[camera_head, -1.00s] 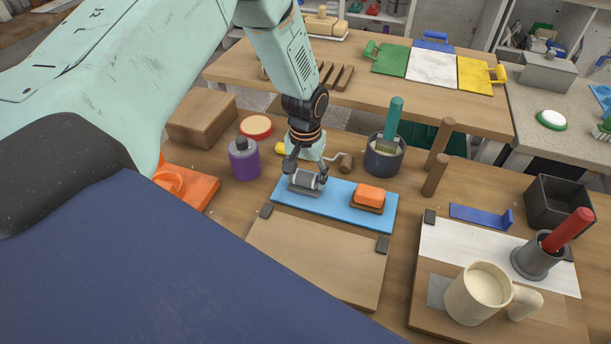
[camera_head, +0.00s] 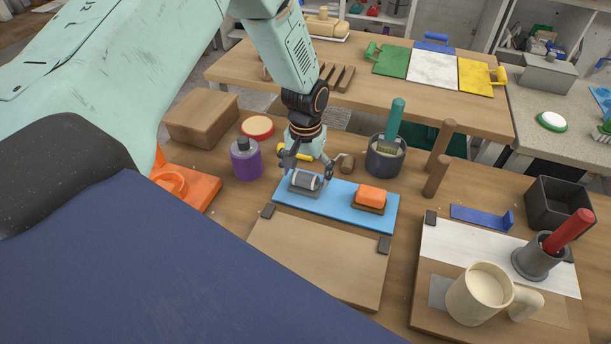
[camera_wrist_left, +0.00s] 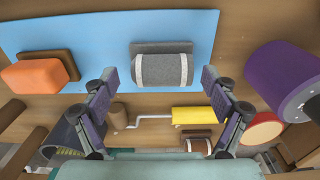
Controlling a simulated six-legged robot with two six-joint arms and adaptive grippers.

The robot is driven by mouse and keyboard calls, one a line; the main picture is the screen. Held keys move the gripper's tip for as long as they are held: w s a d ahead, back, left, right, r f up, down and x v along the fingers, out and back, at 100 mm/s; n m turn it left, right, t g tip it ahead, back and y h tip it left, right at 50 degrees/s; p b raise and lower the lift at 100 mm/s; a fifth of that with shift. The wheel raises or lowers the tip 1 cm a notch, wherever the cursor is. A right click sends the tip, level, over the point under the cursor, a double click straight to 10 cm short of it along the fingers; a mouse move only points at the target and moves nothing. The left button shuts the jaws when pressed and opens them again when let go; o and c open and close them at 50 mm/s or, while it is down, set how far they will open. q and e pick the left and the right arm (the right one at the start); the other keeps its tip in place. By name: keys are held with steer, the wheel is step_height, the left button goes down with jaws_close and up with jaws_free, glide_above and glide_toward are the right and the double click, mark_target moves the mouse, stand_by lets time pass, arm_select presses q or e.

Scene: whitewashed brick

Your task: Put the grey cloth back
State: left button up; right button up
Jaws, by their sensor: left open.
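The grey cloth (camera_head: 305,181) is a roll with white bands. It lies on a flat dark grey pad on the left part of the light blue board (camera_head: 335,208); it also shows in the left wrist view (camera_wrist_left: 165,70), on the same board. My left gripper (camera_head: 307,174) is open around and just above the roll. In the left wrist view its fingertips (camera_wrist_left: 160,82) stand apart on either side of the roll, with clear gaps. My right gripper is not in view.
An orange block (camera_head: 371,196) sits on a brown base on the same board. A purple bottle (camera_head: 246,163) stands to the left, and a dark pot (camera_head: 385,158) with a brush to the right. A bare wooden board (camera_head: 318,258) is in front.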

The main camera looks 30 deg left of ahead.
mark_target(306, 175)
arm_select(q)
step_height(306, 175, up, 10)
steer(key=shift+r, duration=0.2)
